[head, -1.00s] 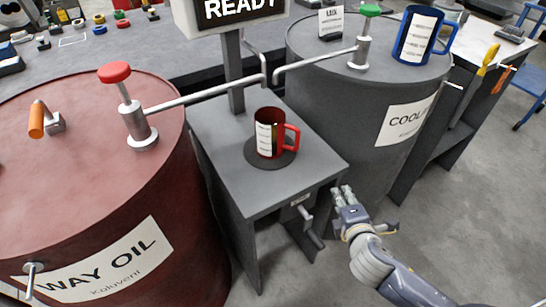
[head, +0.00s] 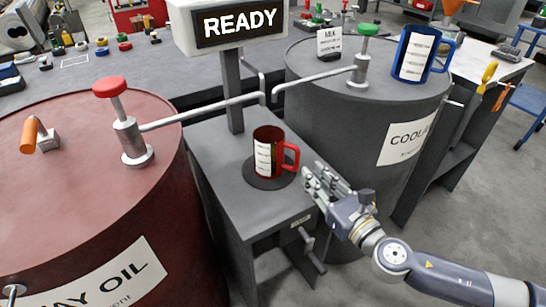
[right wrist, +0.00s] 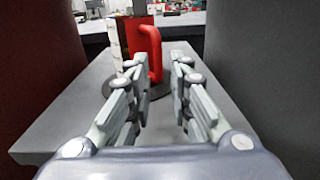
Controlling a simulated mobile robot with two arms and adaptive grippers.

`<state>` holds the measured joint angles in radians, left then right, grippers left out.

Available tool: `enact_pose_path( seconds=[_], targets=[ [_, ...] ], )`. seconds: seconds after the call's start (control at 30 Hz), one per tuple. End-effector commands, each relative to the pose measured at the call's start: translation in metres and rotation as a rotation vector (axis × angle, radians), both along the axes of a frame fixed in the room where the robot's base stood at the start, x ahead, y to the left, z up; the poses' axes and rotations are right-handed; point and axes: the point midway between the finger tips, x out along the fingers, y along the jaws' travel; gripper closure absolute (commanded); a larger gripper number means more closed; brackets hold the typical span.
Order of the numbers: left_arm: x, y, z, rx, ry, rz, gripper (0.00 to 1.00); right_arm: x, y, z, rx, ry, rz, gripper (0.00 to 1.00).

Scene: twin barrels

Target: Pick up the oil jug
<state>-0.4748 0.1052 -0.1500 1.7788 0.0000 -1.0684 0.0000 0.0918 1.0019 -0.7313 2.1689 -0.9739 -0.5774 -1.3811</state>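The oil jug (head: 266,152) is a small red mug-like jug with a white graduated label and a red handle on its right side. It stands upright on a dark round pad (head: 257,180) on the grey stand between the two barrels. My right gripper (head: 314,178) is open and empty, just to the right of the jug's handle. In the right wrist view the jug (right wrist: 130,38) stands beyond the open fingers (right wrist: 158,78), its handle (right wrist: 154,45) ahead of the gap and a little left of centre. My left gripper is not in view.
The red way oil barrel (head: 70,190) with its red-knobbed pump (head: 130,140) is on the left. The grey coolant barrel (head: 360,120) is on the right, with a blue jug (head: 412,57) on top. Pump spouts and a READY sign (head: 238,28) rise behind the jug.

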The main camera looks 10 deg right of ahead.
Motion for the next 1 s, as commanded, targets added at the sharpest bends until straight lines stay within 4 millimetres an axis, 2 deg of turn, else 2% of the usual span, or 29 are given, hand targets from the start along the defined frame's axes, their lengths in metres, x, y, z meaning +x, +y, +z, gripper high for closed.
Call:
enact_pose_path(
  seconds=[0.1,0.37,0.7,1.0],
  targets=[
    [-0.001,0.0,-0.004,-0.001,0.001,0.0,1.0,0.015,0.004,0.001,0.003,-0.001,-0.003,0.81],
    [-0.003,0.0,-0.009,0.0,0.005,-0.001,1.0,0.029,0.01,0.001,0.003,0.0,-0.001,0.81],
    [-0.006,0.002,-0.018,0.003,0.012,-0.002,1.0,0.067,0.025,0.003,0.005,0.002,-0.003,0.81],
    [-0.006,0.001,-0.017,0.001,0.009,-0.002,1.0,0.073,0.027,0.002,0.003,0.002,-0.002,0.81]
  ],
)
